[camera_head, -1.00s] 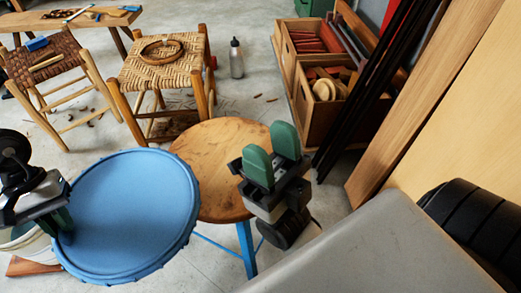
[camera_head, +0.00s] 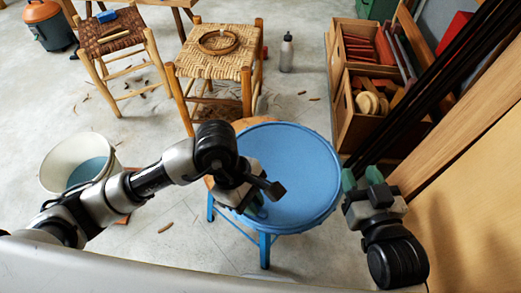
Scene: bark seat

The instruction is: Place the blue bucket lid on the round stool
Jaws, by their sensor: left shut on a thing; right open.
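The blue bucket lid (camera_head: 294,172) is a round disc that covers most of the round stool. A wooden edge of the round stool's seat (camera_head: 246,124) and its blue legs (camera_head: 265,250) show around the lid. My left gripper (camera_head: 258,198) is shut on the lid's left edge. I cannot tell whether the lid rests on the seat or is held just above it. My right gripper (camera_head: 362,182) is open and empty, just right of the lid.
A white bucket (camera_head: 68,150) stands open on the floor at left. Two woven stools (camera_head: 217,62) (camera_head: 108,38) stand behind. A grey bottle (camera_head: 287,52) and wooden crates (camera_head: 352,127) are at back right. Dark poles and boards lean at right.

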